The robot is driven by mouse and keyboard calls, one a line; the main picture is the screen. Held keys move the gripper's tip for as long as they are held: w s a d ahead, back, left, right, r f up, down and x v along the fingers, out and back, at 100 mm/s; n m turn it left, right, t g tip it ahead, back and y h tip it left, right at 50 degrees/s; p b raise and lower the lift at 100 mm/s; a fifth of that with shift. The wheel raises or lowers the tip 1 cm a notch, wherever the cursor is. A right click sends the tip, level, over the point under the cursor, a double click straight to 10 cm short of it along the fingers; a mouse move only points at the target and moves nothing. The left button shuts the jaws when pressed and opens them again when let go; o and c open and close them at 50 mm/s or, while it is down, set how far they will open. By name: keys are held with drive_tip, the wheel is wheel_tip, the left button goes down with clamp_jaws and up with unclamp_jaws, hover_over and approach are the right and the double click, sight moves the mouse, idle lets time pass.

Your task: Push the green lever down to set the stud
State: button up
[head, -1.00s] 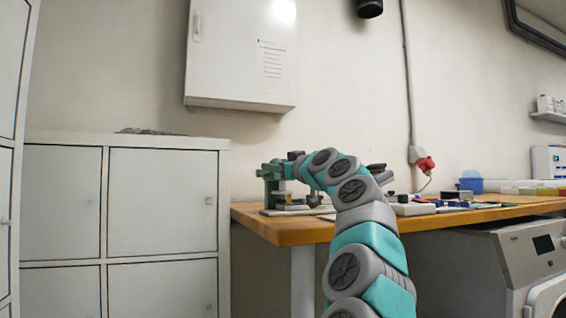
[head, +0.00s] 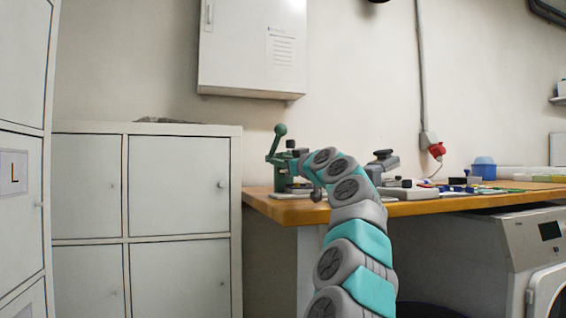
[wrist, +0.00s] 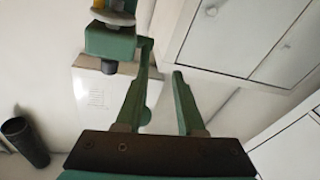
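The green press (head: 283,174) stands at the left end of the wooden bench. Its green lever (head: 274,143) points up, with a round knob at its top. In the wrist view the press (wrist: 108,42) appears upside down at upper left, and the lever (wrist: 146,97) runs beside the left finger. My gripper (wrist: 162,73) is open, its two green fingers apart, with nothing clamped between them. I cannot tell whether the left finger touches the lever. In the head view my gripper is beside the press, mostly hidden by my arm. The stud cannot be made out.
The wooden bench (head: 410,208) carries a grey device (head: 402,190), several small parts and a blue container (head: 484,168) to the right. Grey lockers (head: 180,185) stand left of the bench. A white cabinet (head: 252,50) hangs above. A white machine (head: 515,260) is under the bench.

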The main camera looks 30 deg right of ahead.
drive_tip(key=o, duration=0.6)
drive_tip(key=shift+s, duration=0.1)
drive_tip(key=shift+s+a+f+b, duration=0.15)
drive_tip(key=shift+s+b, duration=0.15)
drive_tip(key=shift+s, duration=1)
drive_tip(key=shift+s+d+f+b, duration=0.1)
drive_tip(key=shift+s+b, duration=0.15)
drive_tip(key=shift+s, duration=1)
drive_tip(key=shift+s+a+f+b, duration=0.15)
drive_tip(key=shift+s+b, duration=0.15)
drive_tip(key=shift+s, duration=1)
drive_tip(key=shift+d, duration=0.1)
